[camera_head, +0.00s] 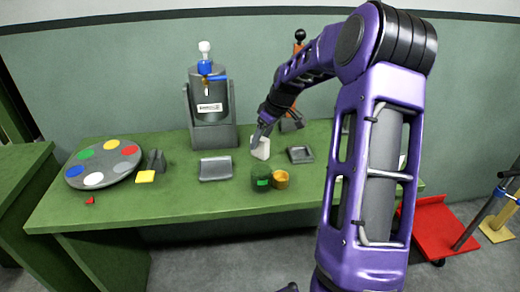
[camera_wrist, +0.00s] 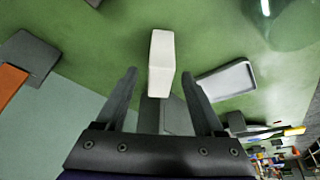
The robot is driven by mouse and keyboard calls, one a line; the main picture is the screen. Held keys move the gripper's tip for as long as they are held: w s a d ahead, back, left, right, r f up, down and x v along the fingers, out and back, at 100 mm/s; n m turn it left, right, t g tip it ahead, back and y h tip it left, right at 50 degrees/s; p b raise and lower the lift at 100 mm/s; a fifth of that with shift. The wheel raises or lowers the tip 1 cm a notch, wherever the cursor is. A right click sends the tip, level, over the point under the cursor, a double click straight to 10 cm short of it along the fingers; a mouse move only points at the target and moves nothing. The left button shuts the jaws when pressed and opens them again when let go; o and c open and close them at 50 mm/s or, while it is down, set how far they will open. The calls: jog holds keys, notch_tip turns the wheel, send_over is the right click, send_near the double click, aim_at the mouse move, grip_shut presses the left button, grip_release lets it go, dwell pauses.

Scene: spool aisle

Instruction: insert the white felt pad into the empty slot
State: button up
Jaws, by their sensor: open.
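The white felt pad appears to be the upright white block (camera_head: 262,149) on the green table, just below my gripper (camera_head: 261,132) in the head view. In the wrist view the block (camera_wrist: 161,50) lies between and ahead of the fingertips of my gripper (camera_wrist: 160,76). The fingers are apart, with a gap visible on each side of the block. A small grey square tray (camera_head: 300,155) with a recess sits just right of the block; it also shows in the wrist view (camera_wrist: 228,82). I cannot tell for sure which recess is the slot.
A red cart (camera_head: 437,225) is on the floor at right.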

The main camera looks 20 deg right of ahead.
jog(key=shift+w+a+f, duration=0.15)
jog(key=shift+w+f, duration=0.1)
jog(key=shift+f, duration=0.4)
jog(key=shift+r, duration=0.1)
grip_shut()
